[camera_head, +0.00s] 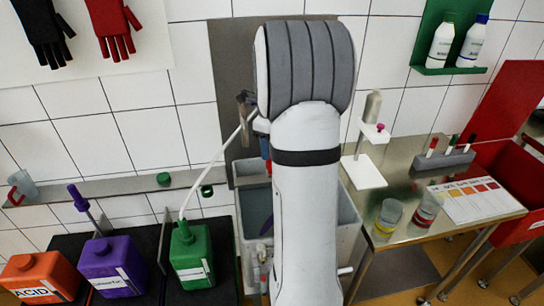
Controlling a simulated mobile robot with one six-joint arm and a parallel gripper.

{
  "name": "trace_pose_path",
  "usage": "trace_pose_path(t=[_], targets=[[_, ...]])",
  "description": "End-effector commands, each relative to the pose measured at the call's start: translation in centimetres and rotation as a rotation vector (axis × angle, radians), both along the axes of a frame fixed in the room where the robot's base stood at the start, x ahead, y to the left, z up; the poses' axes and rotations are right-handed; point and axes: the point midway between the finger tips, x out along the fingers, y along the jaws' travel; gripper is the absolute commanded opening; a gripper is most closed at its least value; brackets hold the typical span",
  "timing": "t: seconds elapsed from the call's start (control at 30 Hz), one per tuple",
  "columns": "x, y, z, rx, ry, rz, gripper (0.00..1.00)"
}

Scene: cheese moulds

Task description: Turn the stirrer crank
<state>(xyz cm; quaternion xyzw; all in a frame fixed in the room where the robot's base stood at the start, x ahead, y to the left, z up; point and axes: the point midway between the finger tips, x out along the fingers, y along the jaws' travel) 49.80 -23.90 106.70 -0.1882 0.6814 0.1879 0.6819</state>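I cannot make out a stirrer crank for certain. A small white stand (365,172) has an upright post, a grey rounded top and a pink knob (380,127) on its side; it stands just right of my arm, by the back wall. I cannot tell whether that knob belongs to the crank. A grey vat (349,215) with liquid in it stands behind my arm, which hides its middle. A purple piece shows at the liquid beside the arm. My white arm fills the centre of the view.
Orange (38,278), purple (112,268) and green (190,256) canisters stand at left; a white tube rises from the green one. The steel table (410,180) at right holds two beakers, a colour chart (472,200) and a marker rack. A red bin (515,185) stands far right.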

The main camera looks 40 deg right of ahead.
Motion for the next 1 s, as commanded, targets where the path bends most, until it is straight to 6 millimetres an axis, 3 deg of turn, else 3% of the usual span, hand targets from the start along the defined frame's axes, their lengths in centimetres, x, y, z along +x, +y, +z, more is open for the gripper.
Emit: trace_pose_path(t=[0.2, 0.47, 0.63, 0.77, 1.0], targets=[[-0.1, 0.0, 2.1, 0.000, 0.000, -0.001, 0.47], [-0.1, -0.1, 2.2, 0.000, 0.001, -0.001, 0.47], [-0.4, 1.0, 2.7, -0.004, -0.007, 0.069, 0.33], [-1.6, 4.2, 3.8, -0.019, -0.029, 0.312, 0.22], [-6.7, 13.0, 5.7, -0.089, -0.079, 1.083, 0.03]])
